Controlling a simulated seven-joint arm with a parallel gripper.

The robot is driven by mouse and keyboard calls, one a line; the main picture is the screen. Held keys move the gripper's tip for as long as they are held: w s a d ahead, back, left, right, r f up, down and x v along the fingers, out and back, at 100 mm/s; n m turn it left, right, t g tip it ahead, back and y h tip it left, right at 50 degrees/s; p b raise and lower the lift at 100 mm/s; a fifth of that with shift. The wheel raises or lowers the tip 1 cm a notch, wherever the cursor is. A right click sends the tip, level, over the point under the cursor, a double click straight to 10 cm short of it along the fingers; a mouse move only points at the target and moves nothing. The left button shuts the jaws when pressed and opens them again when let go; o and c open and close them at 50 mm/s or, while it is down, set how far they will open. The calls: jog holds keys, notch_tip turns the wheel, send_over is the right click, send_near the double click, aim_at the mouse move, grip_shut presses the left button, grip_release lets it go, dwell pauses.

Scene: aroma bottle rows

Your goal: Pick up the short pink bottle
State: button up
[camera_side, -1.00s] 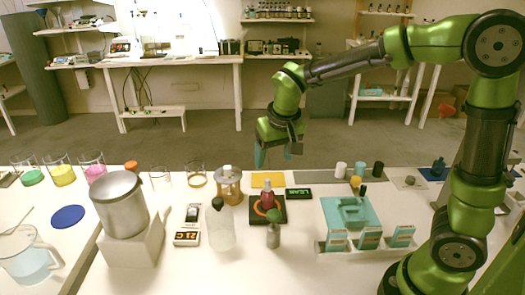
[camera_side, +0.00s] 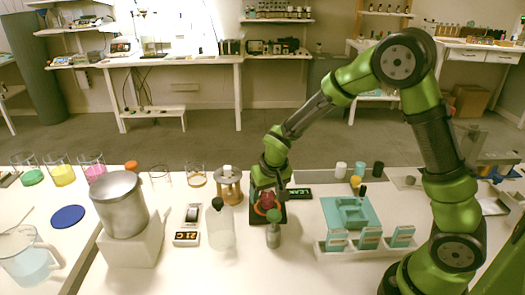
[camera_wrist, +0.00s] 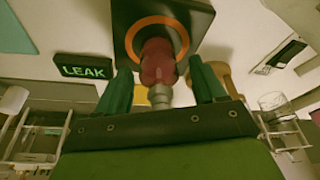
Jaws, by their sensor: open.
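The short pink bottle (camera_side: 267,200) stands upright on a black pad with an orange ring, partly hidden by my gripper in the side view. In the wrist view the pink bottle (camera_wrist: 158,62) shows a pink-red body and a pale neck between my fingers. My gripper (camera_side: 266,203) is low over the pad, pointing down, with its fingers on either side of the bottle. In the wrist view my gripper (camera_wrist: 161,80) is open, with gaps visible between both green fingers and the bottle.
A small grey bottle with a green top (camera_side: 273,238) stands just in front of the pad. A black LEAK sign (camera_side: 299,193) lies to the right, a wooden stand (camera_side: 229,187) to the left. A clear bottle with a black cap (camera_side: 221,232) and a teal tray (camera_side: 368,215) are nearby.

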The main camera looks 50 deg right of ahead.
jog(key=shift+w+f, duration=0.1)
jog(key=shift+f, duration=0.05)
jog(key=c, duration=1.1)
